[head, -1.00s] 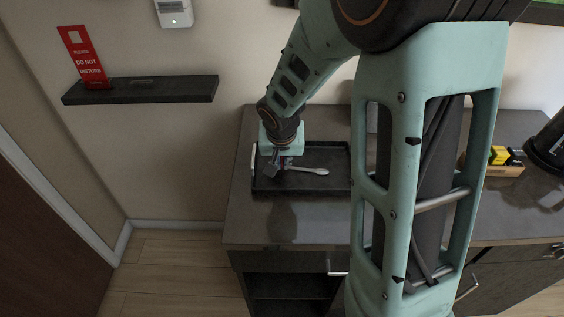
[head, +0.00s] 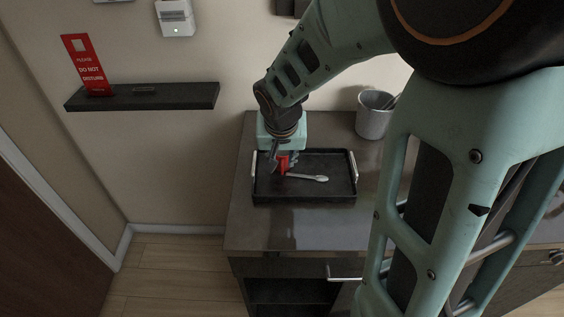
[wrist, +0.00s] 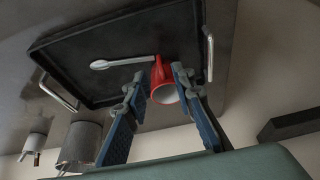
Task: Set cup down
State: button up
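The red cup (wrist: 162,82) with a pale inside is between the two fingers of my gripper (wrist: 158,78) in the wrist view. A narrow gap shows at the left finger; the right finger overlaps the cup's edge. The fingers look spread around it. In the head view the cup (head: 284,164) shows as a red patch at my gripper (head: 283,162), over the left part of the black tray (head: 330,195). The cup's base is hard to see, so its contact with the tray is unclear. A pale spoon (head: 308,178) lies on the tray beside the cup.
The tray has metal handles at its sides and sits on a dark counter (head: 290,228). A grey bin (head: 374,116) stands behind it to the right. A wall shelf (head: 145,97) holds a red door sign (head: 87,64). The tray's right part is clear.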

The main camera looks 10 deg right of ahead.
jog(key=shift+v, duration=2.45)
